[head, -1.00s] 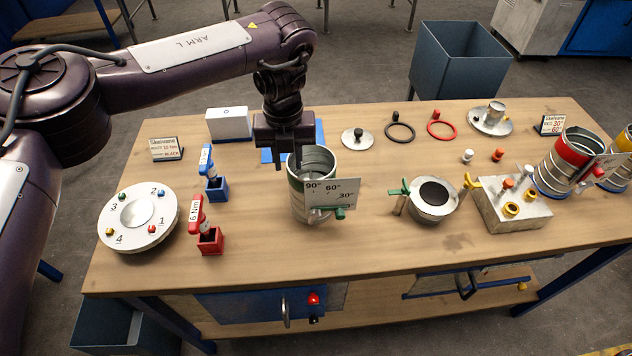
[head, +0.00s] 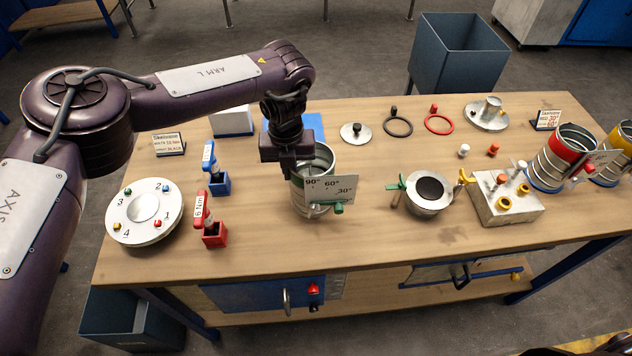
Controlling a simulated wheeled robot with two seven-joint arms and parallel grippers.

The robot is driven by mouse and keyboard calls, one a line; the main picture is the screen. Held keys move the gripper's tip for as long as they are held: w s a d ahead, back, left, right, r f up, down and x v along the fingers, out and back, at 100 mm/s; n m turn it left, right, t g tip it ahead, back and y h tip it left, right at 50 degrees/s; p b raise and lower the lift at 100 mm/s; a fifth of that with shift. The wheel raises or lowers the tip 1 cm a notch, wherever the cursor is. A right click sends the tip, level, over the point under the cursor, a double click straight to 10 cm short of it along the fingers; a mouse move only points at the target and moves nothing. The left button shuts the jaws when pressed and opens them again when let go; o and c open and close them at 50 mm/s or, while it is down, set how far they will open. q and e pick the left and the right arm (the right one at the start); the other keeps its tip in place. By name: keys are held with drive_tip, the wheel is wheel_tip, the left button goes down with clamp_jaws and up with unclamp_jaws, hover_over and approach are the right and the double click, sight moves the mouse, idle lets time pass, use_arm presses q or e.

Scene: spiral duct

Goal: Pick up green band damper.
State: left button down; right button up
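The green band damper (head: 299,191) is an upright open metal cylinder near the middle of the table. A white plate marked 90°, 60°, 30° (head: 331,189) and a green handle (head: 333,209) are on its front. My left gripper (head: 296,174) points down at the damper's left rim, and its wrist block covers part of that rim. The fingertips are largely hidden against the damper, so I cannot tell whether they grip the wall. The damper appears to stand on the table.
A red bin (head: 214,236) and blue bin (head: 220,185) with tools stand left of the damper, beside a numbered round dial (head: 143,213). A clamped collar (head: 428,207) and a metal block (head: 508,209) are to the right. A red-banded damper (head: 571,150) stands far right.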

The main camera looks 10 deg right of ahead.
use_arm(q)
drive_tip(key=shift+r, duration=0.1)
wheel_tip(320, 180, up, 8)
drive_tip(key=b, duration=0.3)
drive_tip(key=shift+w+r, duration=0.1)
drive_tip(key=shift+r, duration=0.15)
wheel_tip(320, 180, up, 11)
drive_tip(key=shift+f+b, duration=3.1)
drive_tip(key=shift+f, duration=5.5)
wheel_tip(320, 180, down, 2)
drive_tip(key=shift+f+b, duration=0.1)
drive_tip(key=shift+b, duration=0.4)
drive_tip(key=shift+f, duration=0.15)
